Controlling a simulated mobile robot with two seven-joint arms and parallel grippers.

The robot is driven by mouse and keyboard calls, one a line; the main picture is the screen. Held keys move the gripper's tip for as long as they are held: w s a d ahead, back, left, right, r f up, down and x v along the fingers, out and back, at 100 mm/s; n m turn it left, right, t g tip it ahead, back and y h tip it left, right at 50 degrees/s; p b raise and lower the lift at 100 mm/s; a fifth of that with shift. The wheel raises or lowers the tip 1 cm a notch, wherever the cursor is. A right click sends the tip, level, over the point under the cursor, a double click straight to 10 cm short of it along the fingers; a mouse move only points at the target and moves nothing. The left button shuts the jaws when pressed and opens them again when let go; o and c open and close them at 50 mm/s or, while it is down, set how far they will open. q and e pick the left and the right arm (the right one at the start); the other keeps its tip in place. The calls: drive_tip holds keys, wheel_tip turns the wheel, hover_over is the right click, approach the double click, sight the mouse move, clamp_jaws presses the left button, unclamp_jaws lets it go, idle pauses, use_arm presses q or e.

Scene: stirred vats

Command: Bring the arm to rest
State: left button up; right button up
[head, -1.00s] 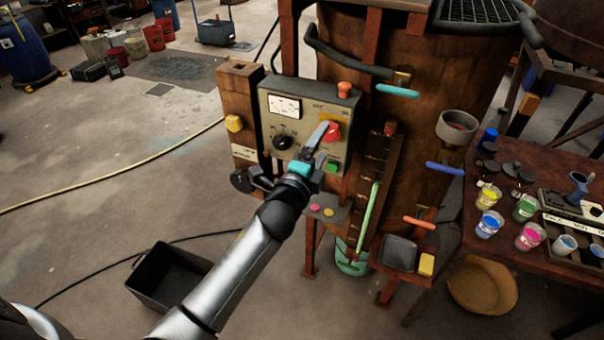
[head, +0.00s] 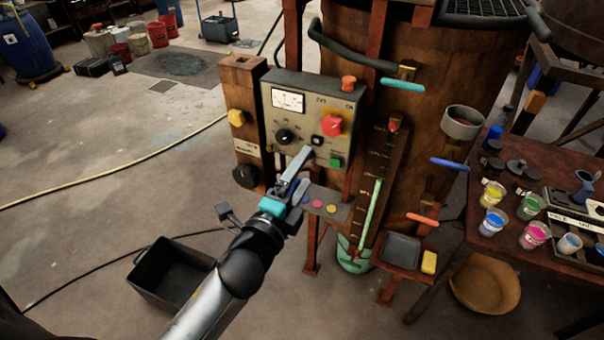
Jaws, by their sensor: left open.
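My left arm comes in from the lower left. Its gripper (head: 290,178) is open and empty, in front of the lower edge of the grey control panel (head: 268,112). One finger lies over the panel's lower part in the picture; whether it touches cannot be told. The panel carries a gauge (head: 288,100), a black knob (head: 284,136), a red switch or button (head: 332,125) and a green button (head: 336,162), all clear of the gripper in the picture. My right gripper is not in view.
A small shelf with coloured discs (head: 318,203) sits just right of the gripper. The rusty vat (head: 440,100) has coloured handles sticking out. A table (head: 520,160) with paint cups stands at the right. A black bin (head: 172,275) is on the floor below; open floor lies left.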

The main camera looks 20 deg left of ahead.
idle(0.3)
use_arm(q)
drive_tip(key=s+f+n+g+b, duration=0.3)
drive_tip(key=f, duration=1)
drive_tip(key=s+f+n+g+b, duration=0.2)
drive_tip(key=s+f, duration=0.1)
drive_tip(key=f, duration=1)
drive_tip(key=s+f+n+g+b, duration=0.3)
drive_tip(key=s+f, duration=0.1)
drive_tip(key=f, duration=0.9)
drive_tip(key=s+f+n+g+b, duration=0.3)
drive_tip(key=s+f+n+g, duration=0.1)
drive_tip(key=s+f, duration=0.8)
drive_tip(key=s+a+f+n+g+b, duration=0.1)
drive_tip(key=s+f+n+g+b, duration=0.2)
drive_tip(key=s+f, duration=1)
drive_tip(key=s+n+g, duration=0.1)
drive_tip(key=s+g, duration=0.1)
drive_tip(key=s, duration=0.2)
drive_tip(key=shift+s+a+y+b, duration=0.2)
drive_tip(key=shift+a+y+b, duration=0.1)
drive_tip(key=shift+b, duration=0.1)
drive_tip(key=shift+c, duration=0.2)
